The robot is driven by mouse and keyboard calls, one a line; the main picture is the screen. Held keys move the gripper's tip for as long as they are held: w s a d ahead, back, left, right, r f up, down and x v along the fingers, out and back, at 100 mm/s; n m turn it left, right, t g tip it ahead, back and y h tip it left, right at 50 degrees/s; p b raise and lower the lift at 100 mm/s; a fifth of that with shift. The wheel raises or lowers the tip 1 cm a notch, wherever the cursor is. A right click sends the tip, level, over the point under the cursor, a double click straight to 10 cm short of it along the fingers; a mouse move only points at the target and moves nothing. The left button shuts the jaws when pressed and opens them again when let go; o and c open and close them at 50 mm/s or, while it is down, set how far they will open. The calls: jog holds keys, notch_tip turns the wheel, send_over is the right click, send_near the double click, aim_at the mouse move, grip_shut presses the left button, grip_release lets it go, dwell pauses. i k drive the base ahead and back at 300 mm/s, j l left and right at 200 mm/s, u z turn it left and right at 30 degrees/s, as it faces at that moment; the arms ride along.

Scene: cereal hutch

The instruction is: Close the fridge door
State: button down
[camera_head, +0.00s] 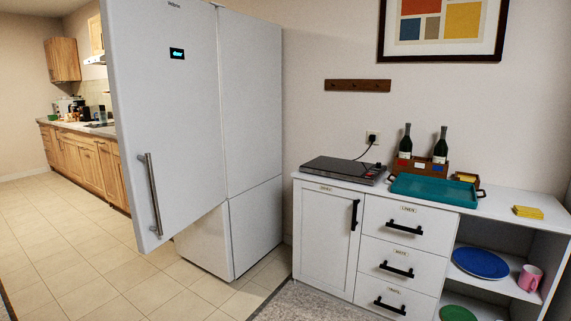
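The tall white fridge (251,110) stands left of the centre, against the back wall. Its upper door (172,115) is open, hinged along the right edge, with its free left side swung out from the body. The door's outer face, with a small lit display (177,54), faces me. A vertical metal bar handle (152,195) is near the door's lower left edge. The lower front (207,240) of the fridge shows beneath the door and looks shut. The door hides the fridge's inside. My gripper is not in view.
A white cabinet (326,232) with drawers and open shelves stands right of the fridge. On it are a dark hotplate (343,169), a teal tray (434,190) and bottles (405,143). Tiled floor (75,245) is clear at left. A wooden kitchen counter (85,160) stands farther back.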

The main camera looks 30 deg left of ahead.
aim_at(162, 56)
jog(key=i+u, duration=0.45)
jog(key=i+l+u, duration=0.1)
jog(key=i+u, duration=0.4)
jog(key=i+l+u, duration=0.25)
jog(key=i+u, duration=0.2)
jog(key=i+l+u, duration=0.25)
jog(key=i+u, duration=0.25)
jog(key=k+l, duration=0.05)
